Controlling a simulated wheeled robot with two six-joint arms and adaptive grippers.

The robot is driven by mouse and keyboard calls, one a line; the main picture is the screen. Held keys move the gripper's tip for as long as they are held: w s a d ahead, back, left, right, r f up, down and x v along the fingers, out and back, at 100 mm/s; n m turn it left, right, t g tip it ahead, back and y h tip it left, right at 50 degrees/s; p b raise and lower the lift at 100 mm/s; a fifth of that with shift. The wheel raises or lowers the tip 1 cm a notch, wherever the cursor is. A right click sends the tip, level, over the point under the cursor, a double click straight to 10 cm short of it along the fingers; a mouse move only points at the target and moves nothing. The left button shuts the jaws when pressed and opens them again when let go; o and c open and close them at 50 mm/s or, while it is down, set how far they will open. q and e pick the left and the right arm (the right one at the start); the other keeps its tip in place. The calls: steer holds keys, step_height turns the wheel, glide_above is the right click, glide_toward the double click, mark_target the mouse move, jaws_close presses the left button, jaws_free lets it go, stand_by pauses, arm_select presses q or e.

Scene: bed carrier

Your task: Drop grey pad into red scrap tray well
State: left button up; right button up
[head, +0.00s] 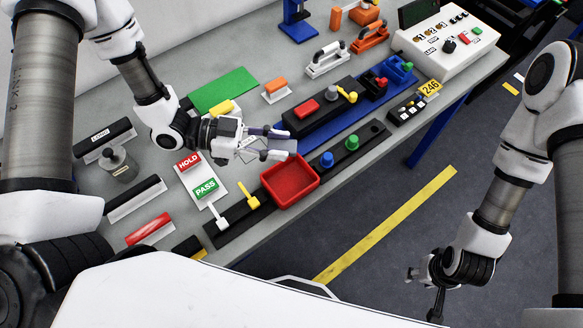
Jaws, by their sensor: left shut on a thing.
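The red scrap tray (268,184) is an open square tray with raised walls on the front part of the workbench. My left gripper (284,145) is just behind and above it in the head view, with its fingers pointing right. It is shut on a small grey piece, which appears to be the grey pad (285,146); the fingers partly cover it. The pad is near the tray's back edge in the picture; its exact height cannot be told. My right gripper (436,303) hangs low at the right, away from the bench over the floor, small and dark.
HOLD and PASS signs (205,188) and a black strip with a yellow lever (249,196) stand left of the tray. Blue and green knobs (327,160) are right of it. A blue fixture base (352,120) lies behind. A control box (440,42) stands at the back right.

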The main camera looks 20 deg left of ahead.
arm_select(q)
steer(key=f+b, duration=0.1)
steer(key=f, duration=0.1)
steer(key=f+b, duration=0.3)
steer(key=f, duration=0.1)
steer(key=shift+w, duration=0.25)
steer(key=shift+s+r, duration=0.1)
steer(key=shift+s, duration=0.1)
steer(key=o, duration=0.8)
steer(key=v, duration=1.2)
